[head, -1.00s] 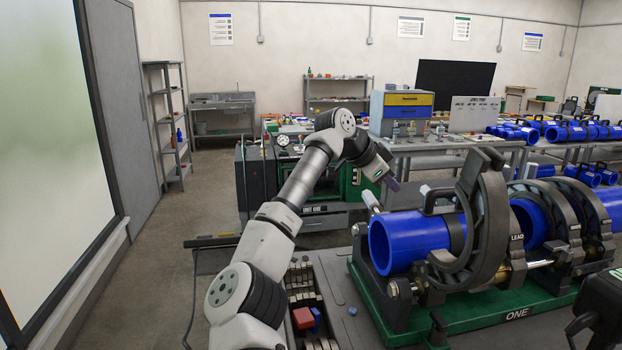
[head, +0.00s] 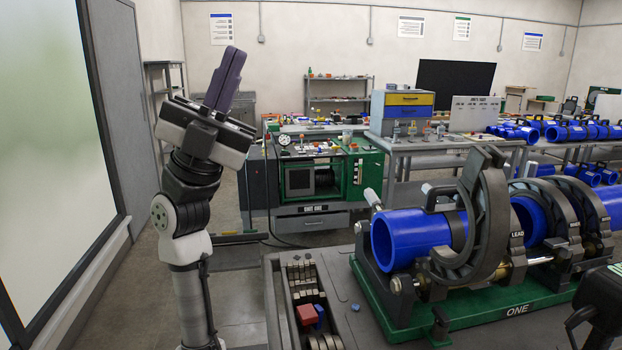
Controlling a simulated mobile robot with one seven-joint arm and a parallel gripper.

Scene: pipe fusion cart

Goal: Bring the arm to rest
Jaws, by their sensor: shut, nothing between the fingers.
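My gripper (head: 232,52) is raised at the left of the head view, with its dark fingers together and pointing up. It holds nothing. My arm stands nearly upright below it, left of the cart (head: 345,300) and clear of it. The wall and a grey cabinet are behind the gripper. The lower part of my arm runs out of the bottom of the picture.
The fusion machine (head: 470,310), marked ONE, holds blue pipe (head: 410,238) in dark clamps at the right. A tray (head: 290,320) holds a red block (head: 306,314) and a blue one. A green-framed unit (head: 365,178) stands behind. A whiteboard (head: 45,150) is at far left.

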